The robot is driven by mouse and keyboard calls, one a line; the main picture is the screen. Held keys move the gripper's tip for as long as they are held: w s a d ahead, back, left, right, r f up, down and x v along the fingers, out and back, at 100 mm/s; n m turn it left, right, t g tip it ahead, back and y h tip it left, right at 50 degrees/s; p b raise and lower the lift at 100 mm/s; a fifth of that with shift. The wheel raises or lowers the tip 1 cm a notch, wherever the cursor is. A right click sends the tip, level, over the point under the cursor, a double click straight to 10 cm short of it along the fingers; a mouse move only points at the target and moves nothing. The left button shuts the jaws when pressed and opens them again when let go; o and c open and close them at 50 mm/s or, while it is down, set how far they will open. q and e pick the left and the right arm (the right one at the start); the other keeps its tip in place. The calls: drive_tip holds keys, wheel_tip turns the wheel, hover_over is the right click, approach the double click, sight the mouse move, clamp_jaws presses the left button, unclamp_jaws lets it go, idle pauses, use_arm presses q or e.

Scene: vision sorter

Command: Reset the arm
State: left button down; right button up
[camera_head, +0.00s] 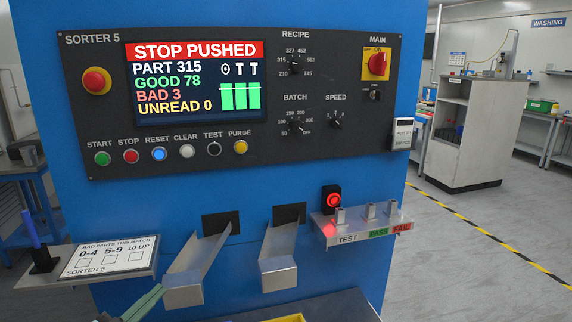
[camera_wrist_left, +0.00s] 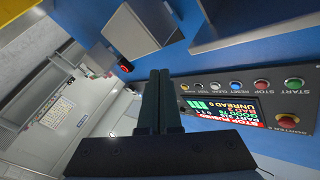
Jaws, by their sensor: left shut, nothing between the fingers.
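The sorter's control panel (camera_head: 240,165) faces me. Its screen (camera_head: 195,82) reads STOP PUSHED, PART 315, GOOD 78, BAD 3, UNREAD 0. A round red stop button (camera_head: 96,81) sits left of the screen. Below are the START, STOP, blue RESET (camera_head: 159,154), CLEAR, TEST and PURGE buttons. My left gripper (camera_head: 147,301) shows at the bottom edge, below the panel and near the left chute (camera_head: 190,280). In the left wrist view my left gripper (camera_wrist_left: 160,74) has its dark fingers together, with nothing between them. The turned panel (camera_wrist_left: 270,100) lies to its right. My right gripper is not in view.
A second chute (camera_head: 278,265) and a small shelf (camera_head: 345,238) marked TEST, PASS and FAIL, with a red-lit reader (camera_head: 333,200), jut from the blue front. A tally board (camera_head: 112,256) and pen stand (camera_head: 43,260) jut out at left. Open floor lies at right.

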use_arm(q)
drive_tip(key=s+d+f+n+g+y+p, duration=0.1)
drive_tip(key=s+d+f+n+g, duration=0.3)
drive_tip(key=s+f, duration=0.8)
drive_tip(key=s+d+f+n+g+y+p, duration=0.2)
drive_tip(key=s+d+f+n+g+y, duration=0.2)
drive_tip(key=s+f, duration=0.9)
drive_tip(key=d+n, duration=0.1)
drive_tip(key=d, duration=0.2)
drive_tip(key=shift+d+f, duration=0.15)
drive_tip(key=shift+s, duration=0.1)
